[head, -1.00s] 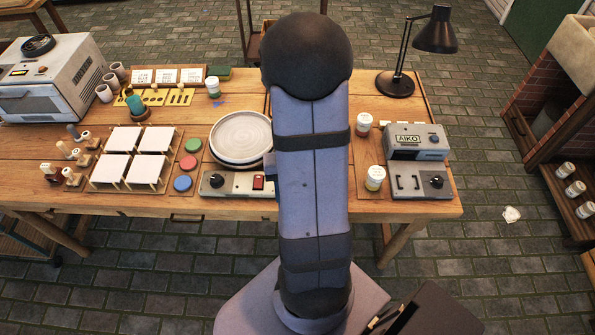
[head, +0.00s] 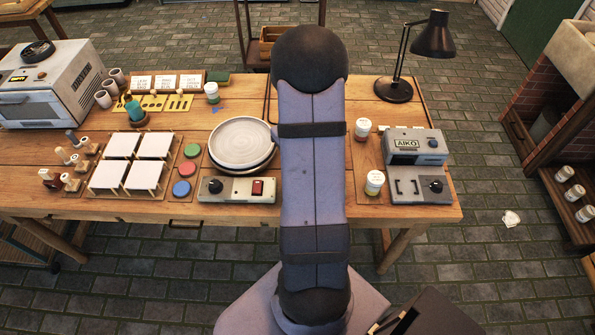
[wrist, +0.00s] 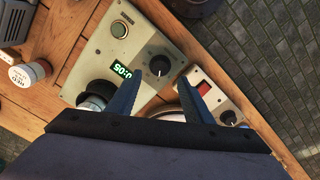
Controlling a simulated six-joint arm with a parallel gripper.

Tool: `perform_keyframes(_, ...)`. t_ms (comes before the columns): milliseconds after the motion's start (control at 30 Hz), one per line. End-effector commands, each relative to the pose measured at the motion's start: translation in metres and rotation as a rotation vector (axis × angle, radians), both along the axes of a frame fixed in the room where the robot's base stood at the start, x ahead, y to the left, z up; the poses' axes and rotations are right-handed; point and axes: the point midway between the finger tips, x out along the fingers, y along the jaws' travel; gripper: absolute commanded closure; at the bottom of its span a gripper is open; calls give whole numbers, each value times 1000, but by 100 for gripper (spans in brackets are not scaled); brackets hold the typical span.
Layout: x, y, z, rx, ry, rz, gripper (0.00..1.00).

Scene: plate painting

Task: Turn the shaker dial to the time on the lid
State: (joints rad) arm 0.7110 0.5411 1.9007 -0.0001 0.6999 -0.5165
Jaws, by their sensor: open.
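In the wrist view a beige box, seemingly the shaker (wrist: 100,51), has a black dial (wrist: 159,65) with a pale mark, a green display (wrist: 121,70) that seems to read 0:05, and a green button (wrist: 119,29). My gripper (wrist: 170,79) is open and empty. In this view the dial lies between its fingertips; I cannot tell whether they touch it. A round dark and white thing (wrist: 92,101) at the box's left is partly hidden by my gripper. A jar with a white lid (wrist: 28,72) reads RED; its smaller print is too small to read. My arm hides the shaker in the head view.
The wheel's control box (head: 236,190) with a red switch is close by on the right in the wrist view (wrist: 207,90). Two jars (head: 374,182) (head: 362,129) and the grey AIKO unit (head: 415,145) stand right of my arm. A plate (head: 241,141) sits left.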

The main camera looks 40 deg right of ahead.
Motion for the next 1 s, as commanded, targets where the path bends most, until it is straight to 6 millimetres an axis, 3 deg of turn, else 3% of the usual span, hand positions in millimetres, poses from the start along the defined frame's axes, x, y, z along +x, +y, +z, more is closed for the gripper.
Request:
perform_keyframes(500,0,0,-55,1,1,-2,54)
perform_keyframes(900,0,0,-62,0,-1,-2,54)
perform_keyframes(933,0,0,-62,0,0,-2,56)
perform_keyframes(1000,0,0,-62,0,0,-2,73)
